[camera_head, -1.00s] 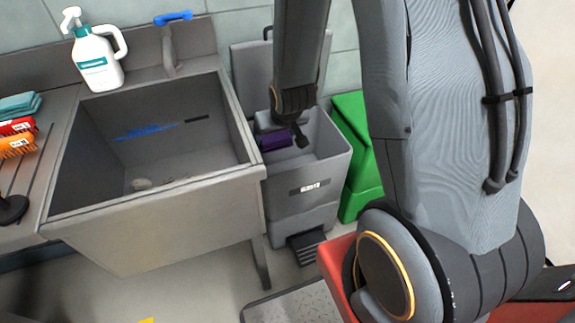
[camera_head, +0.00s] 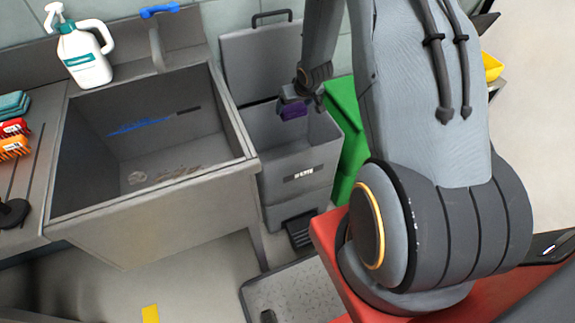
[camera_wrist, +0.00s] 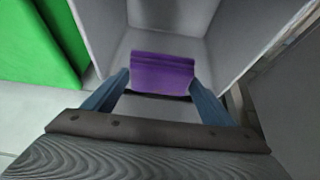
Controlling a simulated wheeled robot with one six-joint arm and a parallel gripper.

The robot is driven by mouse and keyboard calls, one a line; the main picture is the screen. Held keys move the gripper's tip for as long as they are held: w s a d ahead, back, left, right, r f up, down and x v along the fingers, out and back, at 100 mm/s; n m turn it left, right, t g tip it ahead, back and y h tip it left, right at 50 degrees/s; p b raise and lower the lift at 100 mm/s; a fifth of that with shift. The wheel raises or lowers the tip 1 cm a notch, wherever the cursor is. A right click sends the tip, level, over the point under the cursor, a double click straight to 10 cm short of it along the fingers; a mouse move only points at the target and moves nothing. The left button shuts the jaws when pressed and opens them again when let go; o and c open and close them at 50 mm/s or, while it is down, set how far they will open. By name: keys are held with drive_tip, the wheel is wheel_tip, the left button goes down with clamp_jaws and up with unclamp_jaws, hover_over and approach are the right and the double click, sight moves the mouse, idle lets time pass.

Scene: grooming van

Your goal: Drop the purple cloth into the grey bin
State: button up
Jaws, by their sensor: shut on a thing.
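The purple cloth (camera_head: 293,110) is held at the mouth of the open grey bin (camera_head: 298,179). My gripper (camera_head: 301,98) is above the bin's opening, and its jaws are shut on the cloth. In the wrist view, the cloth (camera_wrist: 161,74) spans between the two blue-grey fingertips, with the bin's pale inner walls (camera_wrist: 222,30) around and beyond it. The bin's lid (camera_head: 262,62) stands raised at the back.
A green bin (camera_head: 350,125) stands close to the right of the grey bin. A steel sink (camera_head: 160,215) with a pump bottle (camera_head: 85,57) on its back ledge is at the left. A pedal (camera_head: 300,230) shows at the grey bin's front.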

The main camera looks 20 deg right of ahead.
sight(293, 115)
drive_tip(key=shift+f+b, duration=1.95)
drive_tip(key=shift+f, duration=0.4)
drive_tip(key=o, duration=1)
drive_tip(key=v, duration=0.7)
drive_tip(key=shift+s+r, duration=0.25)
drive_tip(key=shift+r, duration=0.1)
